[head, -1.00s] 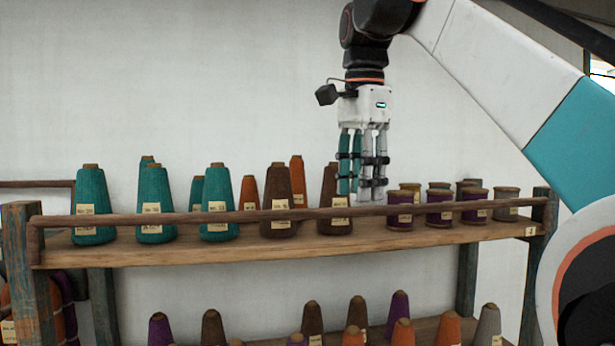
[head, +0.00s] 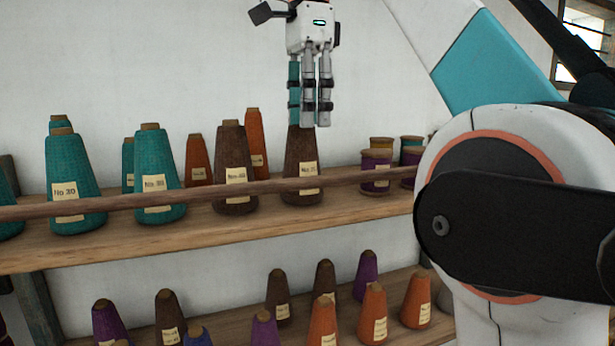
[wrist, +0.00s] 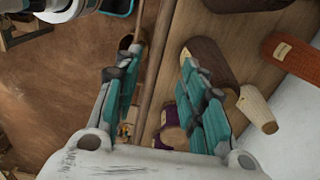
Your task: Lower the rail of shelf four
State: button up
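The rail (head: 255,187) is a brown wooden bar running along the front of the upper shelf (head: 100,243), in front of the cones. It is raised above the shelf board. In the wrist view the rail (wrist: 150,75) runs up the picture between my fingers, well beyond them. My gripper (head: 310,122) hangs fingers-down above the shelf, in front of the wall and over a dark brown cone (head: 303,160). In the wrist view my gripper (wrist: 160,75) has its fingers apart with nothing between them. The right end of the rail is hidden behind my arm.
Teal cones (head: 75,175), brown cones, orange cones (head: 256,140) and purple spools (head: 376,178) stand behind the rail. A lower shelf (head: 235,325) holds more cones. The wall (head: 180,50) is close behind. The space in front of the rail looks clear.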

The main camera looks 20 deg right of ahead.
notch_tip(320, 180, down, 10)
jog(key=shift+s+f+b, duration=0.1)
jog(key=shift+f+b, duration=0.15)
jog(key=shift+b, duration=0.2)
grip_shut()
